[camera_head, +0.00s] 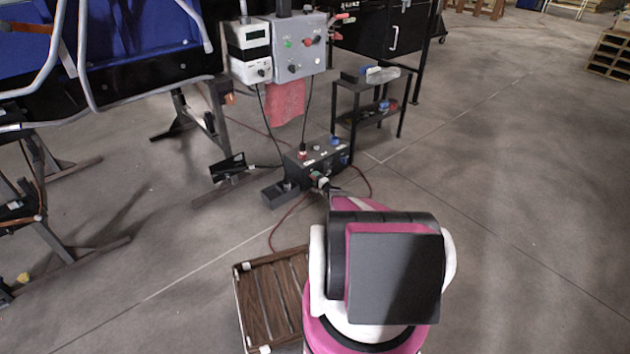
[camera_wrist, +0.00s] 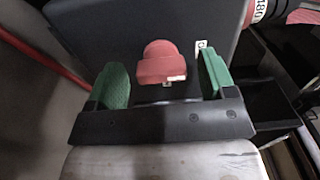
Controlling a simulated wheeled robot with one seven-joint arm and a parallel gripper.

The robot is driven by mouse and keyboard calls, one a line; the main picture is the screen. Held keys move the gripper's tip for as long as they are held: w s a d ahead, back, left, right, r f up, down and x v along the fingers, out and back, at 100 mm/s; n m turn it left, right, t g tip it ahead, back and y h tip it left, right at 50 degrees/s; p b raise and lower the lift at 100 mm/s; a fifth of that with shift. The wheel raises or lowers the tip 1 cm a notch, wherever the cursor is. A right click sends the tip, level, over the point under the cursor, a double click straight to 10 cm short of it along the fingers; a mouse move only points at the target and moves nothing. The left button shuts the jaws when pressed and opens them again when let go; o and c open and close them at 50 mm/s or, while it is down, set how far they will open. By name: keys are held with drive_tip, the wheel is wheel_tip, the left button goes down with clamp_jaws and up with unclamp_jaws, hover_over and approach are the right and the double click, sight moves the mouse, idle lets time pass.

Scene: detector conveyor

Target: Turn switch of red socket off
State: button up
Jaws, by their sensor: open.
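The dark socket box (camera_head: 325,150) stands on a low stand in the head view, with a red fitting (camera_head: 302,153) and a blue one (camera_head: 334,140) on top. In the wrist view the box's dark face (camera_wrist: 110,25) carries a red switch knob (camera_wrist: 163,65). My gripper (camera_wrist: 163,78) is open, with one green fingertip on each side of the knob. Small gaps show between the knob and both fingertips. A red socket fitting (camera_wrist: 292,14) with a white marked ring is at the upper right.
A wooden pallet (camera_head: 270,295) lies left of my arm. A black shelf (camera_head: 372,112) stands behind the box, and a grey control box (camera_head: 298,45) is above. Red cable (camera_head: 275,235) runs over the floor. The floor on the right (camera_head: 530,190) is clear.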

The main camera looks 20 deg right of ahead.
drive_tip(key=v, duration=1)
drive_tip(key=shift+s, duration=0.15)
drive_tip(key=s+a+r+n+g+y, duration=0.3)
drive_tip(key=s+a+r+n+g, duration=0.15)
drive_tip(key=a+r, duration=0.6)
drive_tip(key=s+a+r+n+g+y, duration=0.25)
drive_tip(key=s+a+r+g, duration=0.2)
drive_tip(key=a+r, duration=0.6)
drive_tip(key=s+a+r+n+g+h, duration=0.2)
drive_tip(key=s+a+r+g, duration=0.1)
drive_tip(key=s+a+r, duration=0.3)
drive_tip(key=s+a+r+n+g+h, duration=0.1)
drive_tip(key=s+a+r+n+g, duration=0.3)
drive_tip(key=s, duration=0.5)
drive_tip(key=s+a+r+g+h, duration=0.1)
drive_tip(key=s+r+h, duration=0.7)
drive_tip(key=s+r, duration=0.7)
drive_tip(key=s, duration=0.4)
drive_tip(key=shift+a+n+h, duration=0.15)
drive_tip(key=shift+n+h, duration=0.2)
drive_tip(key=shift+n, duration=0.05)
